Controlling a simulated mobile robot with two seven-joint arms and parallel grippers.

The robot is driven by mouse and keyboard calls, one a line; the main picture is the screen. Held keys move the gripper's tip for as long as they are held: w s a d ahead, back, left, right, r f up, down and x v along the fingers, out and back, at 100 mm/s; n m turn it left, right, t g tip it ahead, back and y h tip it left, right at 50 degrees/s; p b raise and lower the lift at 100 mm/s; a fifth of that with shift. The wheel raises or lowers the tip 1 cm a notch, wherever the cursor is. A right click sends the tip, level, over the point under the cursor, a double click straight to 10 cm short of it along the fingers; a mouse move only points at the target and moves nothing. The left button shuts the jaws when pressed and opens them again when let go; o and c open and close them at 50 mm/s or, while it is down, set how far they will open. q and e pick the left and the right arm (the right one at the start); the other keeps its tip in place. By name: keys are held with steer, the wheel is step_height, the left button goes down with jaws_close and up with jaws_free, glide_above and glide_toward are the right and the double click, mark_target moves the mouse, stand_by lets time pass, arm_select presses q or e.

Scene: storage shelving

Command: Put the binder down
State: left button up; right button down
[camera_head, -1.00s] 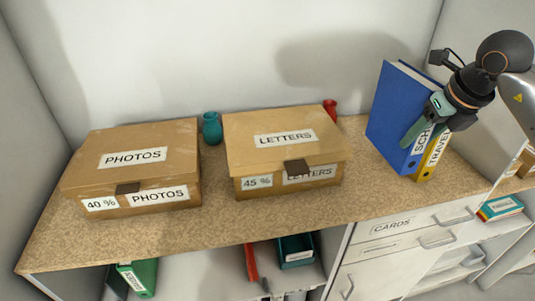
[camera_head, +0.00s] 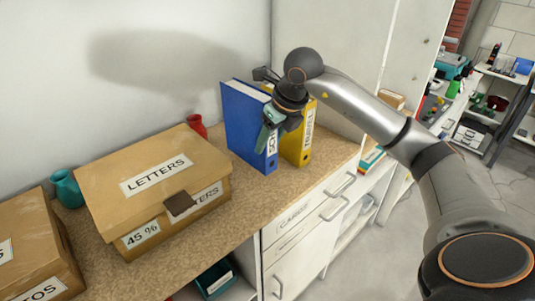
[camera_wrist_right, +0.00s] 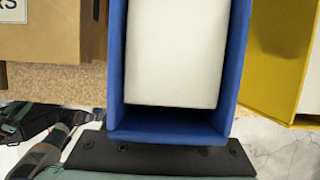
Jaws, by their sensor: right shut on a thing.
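The blue binder (camera_head: 243,117) is upright at the back right of the brown countertop, its spine label partly hidden by my gripper. Whether its bottom edge touches the surface is hard to tell. My right gripper (camera_head: 270,132) is shut on its spine side from the right. In the right wrist view the blue binder (camera_wrist_right: 235,60) fills the middle, with white pages inside, above the dark gripper edge. A yellow binder (camera_head: 305,135) labelled TRAVEL stands just right of the blue one, partly behind my gripper. My left gripper is not in view.
A LETTERS box (camera_head: 120,170) stands left of the binders, with a red vase (camera_head: 197,127) behind it. A teal vase (camera_head: 66,189) and a PHOTOS box (camera_head: 35,255) are further left. Bare countertop (camera_head: 245,195) lies in front of the binders. White drawers (camera_head: 300,235) are below.

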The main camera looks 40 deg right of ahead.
mark_target(272, 149)
step_height(272, 149, down, 4)
steer(key=shift+r, duration=0.1)
steer(key=shift+c, duration=1.4)
jaws_free()
steer(key=v, duration=1.2)
